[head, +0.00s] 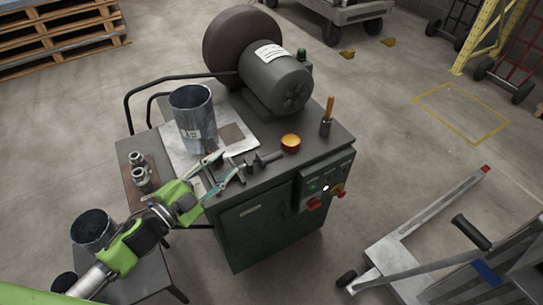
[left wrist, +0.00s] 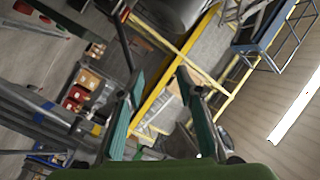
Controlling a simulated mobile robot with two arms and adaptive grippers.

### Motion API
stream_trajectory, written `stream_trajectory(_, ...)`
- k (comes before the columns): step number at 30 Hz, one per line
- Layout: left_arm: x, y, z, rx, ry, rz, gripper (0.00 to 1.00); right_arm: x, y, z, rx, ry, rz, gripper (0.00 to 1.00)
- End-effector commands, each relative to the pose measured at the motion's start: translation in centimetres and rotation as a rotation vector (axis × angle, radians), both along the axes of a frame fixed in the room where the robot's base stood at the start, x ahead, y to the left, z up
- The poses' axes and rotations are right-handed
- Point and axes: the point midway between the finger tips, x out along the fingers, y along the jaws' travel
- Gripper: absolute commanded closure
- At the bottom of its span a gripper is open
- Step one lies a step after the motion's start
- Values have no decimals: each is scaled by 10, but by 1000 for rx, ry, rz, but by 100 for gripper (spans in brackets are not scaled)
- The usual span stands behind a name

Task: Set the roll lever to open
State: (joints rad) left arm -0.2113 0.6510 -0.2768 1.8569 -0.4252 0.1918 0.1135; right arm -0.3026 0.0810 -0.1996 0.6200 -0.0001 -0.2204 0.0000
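A short upright lever with an orange handle (head: 329,108) stands in a dark socket on the right side of the green machine cabinet's top (head: 325,140); I take it for the roll lever. Its setting cannot be read. My left gripper (head: 231,162) is over the front left of the cabinet top, fingers spread and empty, left of the lever and well apart from it. In the left wrist view its two teal fingers (left wrist: 160,78) also show apart with nothing between them. The lever cannot be made out in that view. My right gripper is not in view.
An orange dome (head: 290,142) and a dark clamp-like part (head: 267,158) lie between gripper and lever. A metal duct cylinder (head: 193,118) stands at the left. A motor with a large wheel (head: 275,78) is behind. A control panel (head: 325,186) is on the front.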

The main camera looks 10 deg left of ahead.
Motion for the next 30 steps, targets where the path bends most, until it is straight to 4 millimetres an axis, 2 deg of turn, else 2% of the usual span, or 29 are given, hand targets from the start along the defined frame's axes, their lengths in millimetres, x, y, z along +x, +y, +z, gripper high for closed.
stream_trajectory(6, -24, -10, 0, 99, -115, -294, 67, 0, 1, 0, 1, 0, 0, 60)
stream_trajectory(9, -33, -11, -1, 118, -133, -363, 67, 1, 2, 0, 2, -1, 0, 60)
stream_trajectory(13, -35, -14, 0, 123, -140, -394, 67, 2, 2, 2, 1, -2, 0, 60)
stream_trajectory(17, -26, -27, 2, 121, -142, -394, 67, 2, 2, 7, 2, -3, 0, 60)
stream_trajectory(30, 27, -100, 2, 119, -141, -393, 67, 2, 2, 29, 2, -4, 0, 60)
